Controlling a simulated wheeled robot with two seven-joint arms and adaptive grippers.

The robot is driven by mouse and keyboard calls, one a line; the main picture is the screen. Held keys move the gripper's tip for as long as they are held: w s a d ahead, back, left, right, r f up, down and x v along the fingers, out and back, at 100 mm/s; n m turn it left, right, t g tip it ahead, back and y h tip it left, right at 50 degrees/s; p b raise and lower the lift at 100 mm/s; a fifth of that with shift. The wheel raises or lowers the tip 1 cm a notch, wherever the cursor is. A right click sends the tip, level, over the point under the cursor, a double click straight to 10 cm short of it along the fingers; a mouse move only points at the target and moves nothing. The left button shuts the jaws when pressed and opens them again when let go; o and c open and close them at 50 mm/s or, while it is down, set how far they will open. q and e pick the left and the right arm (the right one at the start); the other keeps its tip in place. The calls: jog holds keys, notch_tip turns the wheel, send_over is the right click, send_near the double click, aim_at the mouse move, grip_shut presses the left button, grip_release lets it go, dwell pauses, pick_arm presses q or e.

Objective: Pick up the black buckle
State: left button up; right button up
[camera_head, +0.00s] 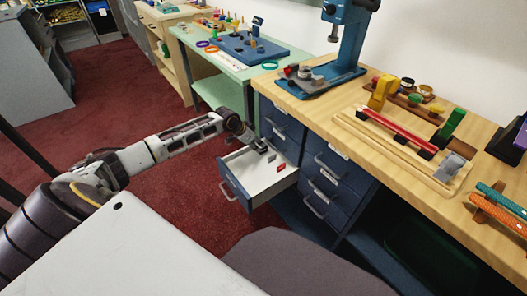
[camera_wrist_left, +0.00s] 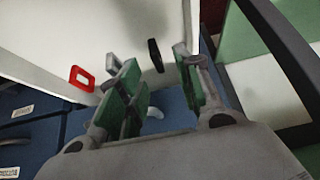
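The black buckle (camera_wrist_left: 155,55) stands out as a narrow dark shape against the drawer's white floor in the left wrist view. The open drawer (camera_head: 239,165) is blue outside and white inside. My left gripper (camera_wrist_left: 152,70) is open, with green-padded fingers to either side of the buckle in the picture; I see no contact. In the head view my left gripper (camera_head: 260,147) reaches into the drawer from the left, and I cannot clearly make out the black buckle there. My right gripper is not in view.
A red buckle (camera_wrist_left: 82,78) lies in the same drawer, left of my fingers; it also shows in the head view (camera_head: 281,168). Closed blue drawers (camera_head: 325,180) stand to the right under the wooden counter (camera_head: 290,92). A blue press (camera_head: 345,45) stands on it.

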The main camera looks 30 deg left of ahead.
aim_at(262, 149)
pick_arm(q)
jog(key=shift+f, duration=0.15)
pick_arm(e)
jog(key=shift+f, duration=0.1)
pick_arm(q)
jog(key=shift+w+d+f+b, duration=0.25)
jog(key=shift+w+f+b, duration=0.1)
jog(key=shift+f, duration=0.05)
jog(key=shift+w+d+f+b, duration=0.25)
jog(key=shift+w+f+b, duration=0.15)
jog(key=shift+f, duration=0.15)
jog(key=shift+w+d+f, duration=0.1)
jog(key=shift+w+f, duration=0.05)
jog(key=shift+f, duration=0.1)
jog(key=shift+w+f+b, duration=0.2)
jog(key=shift+f+b, duration=0.15)
jog(key=shift+w+d+f, duration=0.15)
jog(key=shift+w+f, duration=0.1)
jog(key=shift+f, duration=0.15)
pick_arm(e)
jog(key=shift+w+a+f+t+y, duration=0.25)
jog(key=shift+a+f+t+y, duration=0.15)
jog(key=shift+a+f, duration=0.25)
pick_arm(q)
grip_shut()
